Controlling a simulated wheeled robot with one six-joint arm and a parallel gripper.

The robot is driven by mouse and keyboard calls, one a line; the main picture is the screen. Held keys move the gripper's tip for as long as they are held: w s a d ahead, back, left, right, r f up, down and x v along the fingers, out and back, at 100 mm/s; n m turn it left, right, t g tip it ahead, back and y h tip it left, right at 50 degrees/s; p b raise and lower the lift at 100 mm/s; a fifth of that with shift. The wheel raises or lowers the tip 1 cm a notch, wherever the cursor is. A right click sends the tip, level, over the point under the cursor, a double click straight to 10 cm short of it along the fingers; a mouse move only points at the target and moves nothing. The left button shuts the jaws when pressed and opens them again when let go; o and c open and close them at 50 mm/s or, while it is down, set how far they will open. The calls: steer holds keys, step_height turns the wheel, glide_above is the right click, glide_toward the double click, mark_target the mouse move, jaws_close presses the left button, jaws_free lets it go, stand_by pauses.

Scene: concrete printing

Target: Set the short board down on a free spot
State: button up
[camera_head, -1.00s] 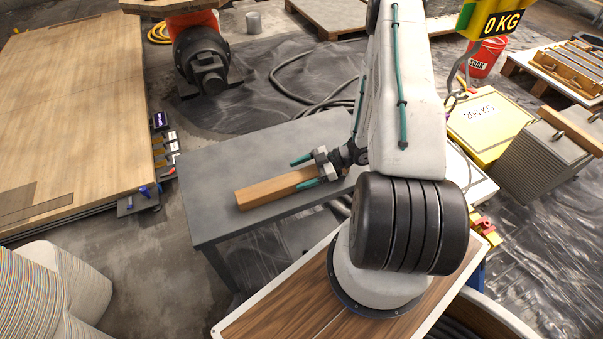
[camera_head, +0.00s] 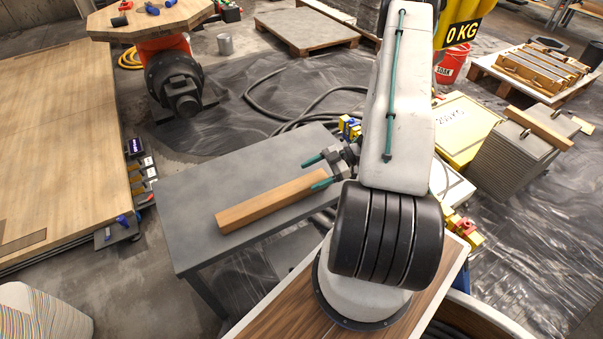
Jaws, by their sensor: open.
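The short board (camera_head: 262,206), a light brown wooden bar, lies along the front part of the grey table (camera_head: 215,172). Its left end is near the table's front left area. My gripper (camera_head: 318,172) is open at the board's right end, with its two green fingers spread. One finger is over or beside that end, and the other is above the table behind the board. I cannot tell whether a finger touches the board. The board's far right end is partly hidden by my gripper.
The grey table is bare behind and left of the board. A large wooden panel (camera_head: 60,150) lies at the left. A yellow block (camera_head: 465,125) and a grey slab stack (camera_head: 510,160) stand at the right. Black hoses (camera_head: 300,108) lie behind the table.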

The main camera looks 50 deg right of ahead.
steer(key=w+d+r+m+t+h, duration=0.1)
steer(key=w+d+r+h, duration=0.2)
steer(key=w+r+h, duration=0.35)
steer(key=w+d+r+m+h, duration=0.1)
steer(key=w+d+r+h, duration=0.25)
steer(key=w+r, duration=0.65)
steer(key=s+a+r+m+h, duration=0.1)
steer(key=a+r+m+h, duration=0.15)
steer(key=r, duration=0.55)
steer(key=a+r+m+h, duration=0.2)
steer(key=r+m+h, duration=0.15)
steer(key=r, duration=0.45)
steer(key=s+a+r+m+g+h, duration=0.1)
steer(key=s+a+r+m+g, duration=0.25)
steer(key=s+a+r, duration=0.65)
steer(key=s+a+f+m+g+y, duration=0.1)
steer(key=s+a+g+y, duration=0.2)
steer(key=s+a, duration=1.3)
steer(key=s+y, duration=0.1)
steer(key=s, duration=0.3)
steer(key=shift+a+y, duration=0.35)
steer(key=shift+y, duration=0.05)
steer(key=shift+m, duration=0.25)
